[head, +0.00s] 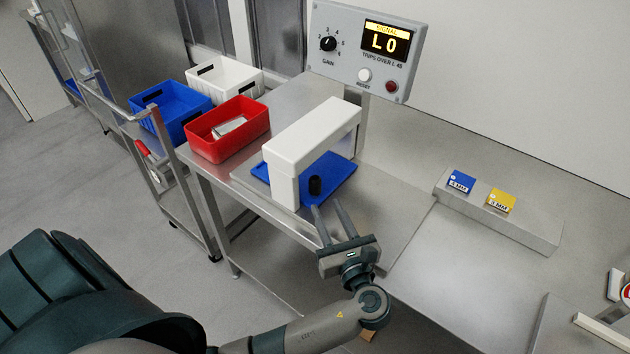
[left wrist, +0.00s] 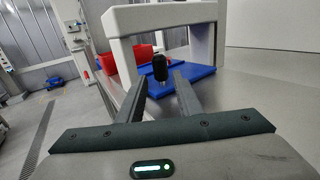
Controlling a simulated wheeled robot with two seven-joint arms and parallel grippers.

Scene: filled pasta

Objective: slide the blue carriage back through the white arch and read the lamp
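The white arch (head: 307,147) stands on the steel table; it also shows in the left wrist view (left wrist: 165,18). The flat blue carriage (head: 338,176) lies under the arch and sticks out on both sides. A black knob (head: 315,186) stands upright on its near part. In the left wrist view the knob (left wrist: 160,67) appears between and beyond the fingertips. My left gripper (head: 326,210) is open, its two fingers pointing at the knob; contact is not visible. The lamp (head: 391,87) on the grey panel is dark red and looks unlit. The display (head: 385,41) reads "SIGNAL L0". My right gripper is not in view.
A red bin (head: 228,141) holding a pale block stands left of the arch, with a blue bin (head: 171,105) and a white bin (head: 226,75) behind. A steel block (head: 500,225) with blue and yellow tags stands right. The table between is clear.

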